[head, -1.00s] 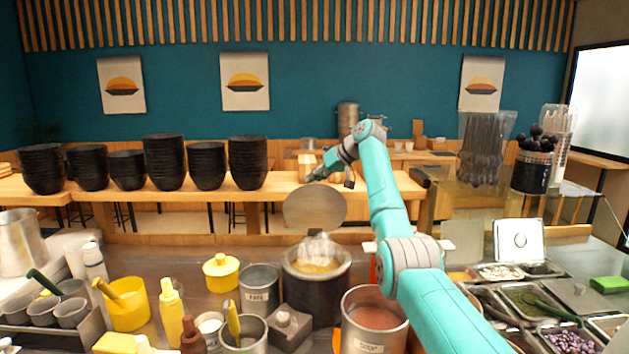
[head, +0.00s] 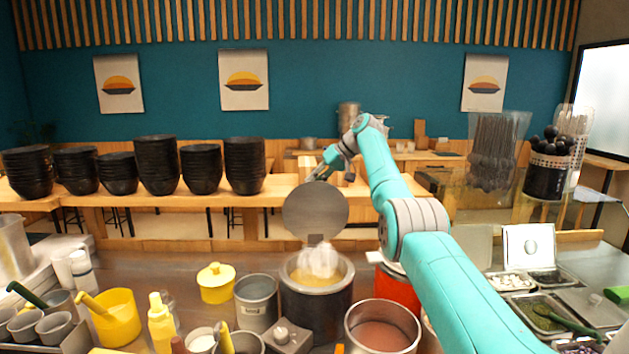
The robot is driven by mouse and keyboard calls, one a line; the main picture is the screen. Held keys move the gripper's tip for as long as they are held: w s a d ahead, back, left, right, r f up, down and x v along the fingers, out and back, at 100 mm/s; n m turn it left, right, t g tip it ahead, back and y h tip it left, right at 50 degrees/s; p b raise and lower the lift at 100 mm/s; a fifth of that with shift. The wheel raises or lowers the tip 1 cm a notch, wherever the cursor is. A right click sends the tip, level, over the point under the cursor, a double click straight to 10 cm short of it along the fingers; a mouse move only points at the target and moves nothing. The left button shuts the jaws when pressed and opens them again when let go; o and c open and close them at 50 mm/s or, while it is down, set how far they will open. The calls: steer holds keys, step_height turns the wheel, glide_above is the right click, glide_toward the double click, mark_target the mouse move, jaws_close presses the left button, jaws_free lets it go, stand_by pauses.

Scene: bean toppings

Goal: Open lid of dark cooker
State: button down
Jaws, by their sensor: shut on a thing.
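The dark cooker (head: 317,303) stands on the steel counter, its top uncovered. Yellowish contents and white steam show in its mouth. Its round grey lid (head: 315,208) stands upright behind and above the opening, with its flat face towards me. The lid's lower edge is near the cooker's rear rim; steam blurs the joint there. My gripper (head: 322,174) is at the lid's top edge, shut on it. The lid hides part of the fingers.
A steel pot (head: 382,334) of reddish contents stands in front right of the cooker, with a red container (head: 398,291) behind it. A grey pot (head: 256,300) and yellow lidded pot (head: 216,283) stand left. Topping trays (head: 545,312) lie right. Bowl stacks line the back counter.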

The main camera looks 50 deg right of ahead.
steer(key=shift+s+d+f, duration=0.25)
steer(key=shift+s+f, duration=0.05)
steer(key=shift+f, duration=0.3)
steer(key=shift+s+d+f, duration=0.25)
steer(key=shift+s+f, duration=0.05)
steer(key=shift+f, duration=0.25)
steer(key=c, duration=0.7)
jaws_free()
steer(key=shift+d, duration=0.15)
steer(key=shift+w+a+r, duration=0.2)
steer(key=shift+r, duration=0.1)
steer(key=v, duration=1.2)
steer(key=shift+w+r, duration=0.1)
